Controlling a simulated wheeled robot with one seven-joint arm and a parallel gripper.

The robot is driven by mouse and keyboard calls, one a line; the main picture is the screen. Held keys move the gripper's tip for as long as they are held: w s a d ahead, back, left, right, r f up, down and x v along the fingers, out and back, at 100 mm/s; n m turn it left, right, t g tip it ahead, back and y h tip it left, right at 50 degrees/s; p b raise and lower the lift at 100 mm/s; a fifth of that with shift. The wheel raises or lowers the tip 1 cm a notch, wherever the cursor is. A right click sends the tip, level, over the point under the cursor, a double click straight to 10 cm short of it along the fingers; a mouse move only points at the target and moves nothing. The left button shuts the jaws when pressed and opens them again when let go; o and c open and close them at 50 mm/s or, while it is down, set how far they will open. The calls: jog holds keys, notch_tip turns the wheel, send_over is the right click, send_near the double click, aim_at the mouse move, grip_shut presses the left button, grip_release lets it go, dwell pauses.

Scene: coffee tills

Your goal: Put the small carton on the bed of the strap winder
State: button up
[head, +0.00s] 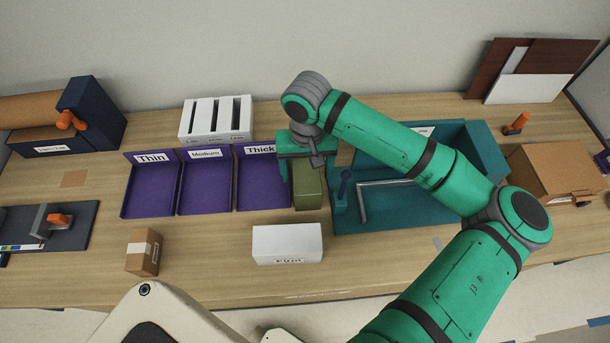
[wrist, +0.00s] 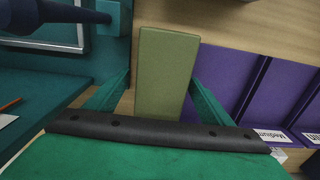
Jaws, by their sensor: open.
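The small carton (head: 143,251) is a brown box with a pale tape band, upright near the table's front left edge. My gripper (head: 306,160) is well to its right and farther back. In the wrist view my gripper (wrist: 160,85) is open, its green fingers on either side of an olive block (wrist: 165,72); I cannot tell whether they touch it. The same olive block (head: 308,190) shows in the head view. No label readably names the strap winder. A teal unit (head: 385,217) with a blue lever and a bent grey bar stands right of the block, partly hidden by my arm.
Purple trays (head: 150,188) marked Thin, Medium and Thick stand left of the block. A white box (head: 287,243) lies in front. A navy unit (head: 92,108) with an orange crank is back left; a dark plate (head: 75,225) is front left. A brown box (head: 555,172) is far right.

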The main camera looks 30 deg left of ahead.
jog(key=shift+f, duration=0.35)
jog(key=shift+c, duration=0.3)
jog(key=shift+a, duration=0.1)
jog(key=c, duration=1.3)
jog(key=shift+c, duration=0.2)
